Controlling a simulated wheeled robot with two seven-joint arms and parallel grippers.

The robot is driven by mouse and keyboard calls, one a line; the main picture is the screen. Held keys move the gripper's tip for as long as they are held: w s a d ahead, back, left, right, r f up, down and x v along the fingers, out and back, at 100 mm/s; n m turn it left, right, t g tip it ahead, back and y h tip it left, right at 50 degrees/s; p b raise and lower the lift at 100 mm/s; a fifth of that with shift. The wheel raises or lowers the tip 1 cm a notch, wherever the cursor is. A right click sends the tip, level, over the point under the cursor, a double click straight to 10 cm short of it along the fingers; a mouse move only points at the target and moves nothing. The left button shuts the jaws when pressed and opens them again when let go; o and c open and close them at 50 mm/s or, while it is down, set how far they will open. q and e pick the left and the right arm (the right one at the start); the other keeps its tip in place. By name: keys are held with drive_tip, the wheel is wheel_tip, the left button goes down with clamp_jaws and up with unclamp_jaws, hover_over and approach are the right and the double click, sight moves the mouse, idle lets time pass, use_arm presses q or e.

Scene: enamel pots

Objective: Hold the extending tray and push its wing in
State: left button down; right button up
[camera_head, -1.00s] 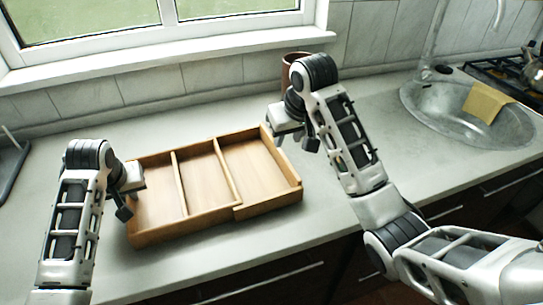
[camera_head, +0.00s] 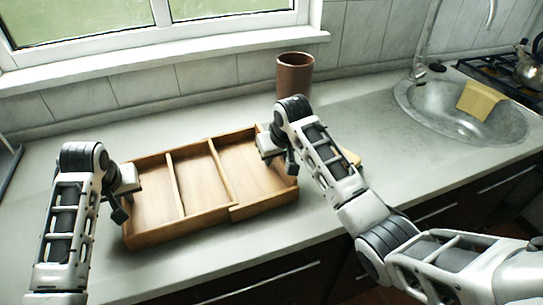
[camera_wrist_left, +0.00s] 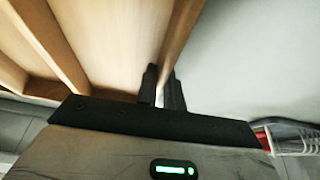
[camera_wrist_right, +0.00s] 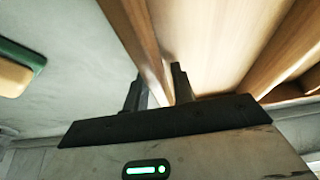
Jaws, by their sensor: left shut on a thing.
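The wooden extending tray (camera_head: 178,231) lies on the counter, with dividers across it. Its wing (camera_head: 266,204) is the right section, stepped out from the body along the front wall. My left gripper (camera_head: 128,187) is shut on the tray's left end wall; the left wrist view shows its fingers (camera_wrist_left: 163,84) pressed on both sides of that wall. My right gripper (camera_head: 266,146) is at the wing's right end wall. In the right wrist view its fingers (camera_wrist_right: 158,84) straddle that wall, with a gap beside it. My right forearm hides part of the counter behind.
A brown cylindrical pot (camera_head: 294,78) stands near the back wall, behind my right gripper. A small beige piece with a green edge (camera_wrist_right: 15,68) lies right of the tray. A sink (camera_head: 460,110) with a yellow cloth (camera_head: 480,100) is further right. Counter in front is clear.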

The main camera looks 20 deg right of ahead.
sight(243, 172)
clamp_jaws()
drive_tip(key=a, duration=0.8)
drive_tip(key=shift+s+a, duration=0.25)
drive_tip(key=shift+a, duration=0.15)
drive_tip(key=shift+o, duration=1.5)
unclamp_jaws()
drive_tip(key=shift+d, duration=0.1)
drive_tip(key=shift+r, duration=0.1)
drive_tip(key=v, duration=1.2)
